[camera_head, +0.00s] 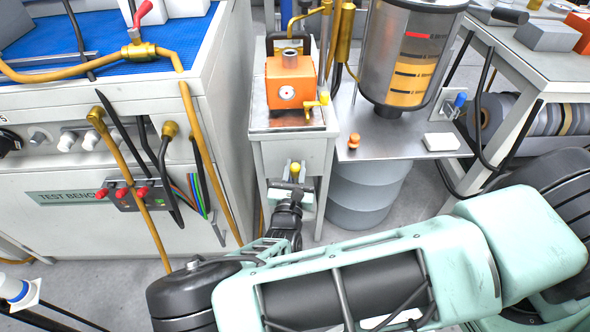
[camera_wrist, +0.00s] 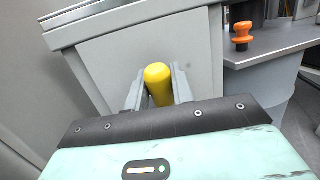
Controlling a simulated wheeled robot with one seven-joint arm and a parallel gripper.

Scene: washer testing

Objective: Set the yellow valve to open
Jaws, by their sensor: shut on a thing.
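My gripper (camera_head: 293,174) is in front of the narrow grey cabinet, below its top. Its two fingers are shut on a yellow, round-ended handle (camera_head: 295,167). In the wrist view, this yellow handle (camera_wrist: 158,84) stands between the fingers, with its rounded end showing; its lower part and what it joins are hidden. A second yellow fitting, shaped like a small valve or tap (camera_head: 317,104), is at the right front of the orange box, above and apart from my gripper. I cannot tell whether the two yellow parts are connected.
The orange box (camera_head: 291,82) with a gauge sits on the grey cabinet (camera_head: 286,153). A metal shelf (camera_head: 385,153) to the right carries a clear tank (camera_head: 408,55) and an orange knob (camera_head: 354,141). The test bench (camera_head: 75,238) with hoses stands at left.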

